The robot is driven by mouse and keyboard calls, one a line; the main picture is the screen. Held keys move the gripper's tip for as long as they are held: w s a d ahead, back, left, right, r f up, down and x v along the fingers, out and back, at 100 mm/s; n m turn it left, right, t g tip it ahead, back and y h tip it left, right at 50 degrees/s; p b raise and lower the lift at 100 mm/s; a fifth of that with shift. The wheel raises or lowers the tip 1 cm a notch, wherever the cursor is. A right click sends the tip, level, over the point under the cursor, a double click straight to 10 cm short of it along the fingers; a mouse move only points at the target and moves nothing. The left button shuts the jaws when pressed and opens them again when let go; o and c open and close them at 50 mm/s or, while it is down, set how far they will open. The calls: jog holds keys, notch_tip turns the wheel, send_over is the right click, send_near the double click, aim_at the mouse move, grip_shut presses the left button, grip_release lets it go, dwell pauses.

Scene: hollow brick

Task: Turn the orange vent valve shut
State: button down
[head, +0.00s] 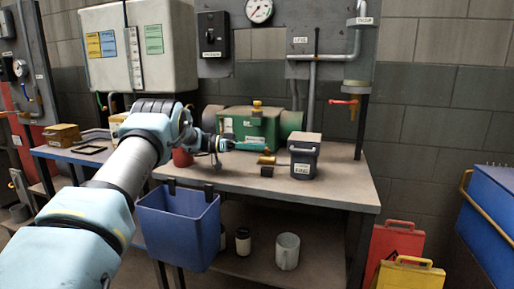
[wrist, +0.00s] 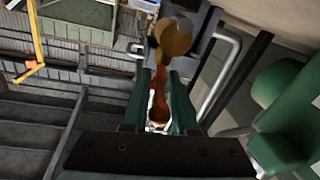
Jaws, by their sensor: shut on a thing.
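My gripper (head: 252,148) reaches in from the left over the bench, with its teal fingers in front of the green machine (head: 243,122). In the wrist view my gripper (wrist: 162,98) is shut on an orange lever (wrist: 159,92), which lies lengthwise between the fingers. A rounded brass-coloured end (wrist: 174,37) shows just beyond the fingertips. In the head view a small brass-orange piece (head: 267,160) shows just below the fingertips, but the lever itself is mostly hidden by the fingers. I cannot tell the valve's exact angle.
A dark labelled box (head: 303,160) stands close to the right of the fingertips. A red cup (head: 183,158) stands behind my arm. A blue bin (head: 180,228) hangs at the bench front. Another red-orange handle (head: 345,101) is on the pipe at right. The bench's right end is clear.

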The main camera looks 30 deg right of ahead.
jog(key=shift+d+r, duration=0.1)
dwell(0.3)
jog(key=c, duration=0.9)
grip_release()
notch_tip(320, 180, up, 10)
jog(key=shift+b, duration=0.35)
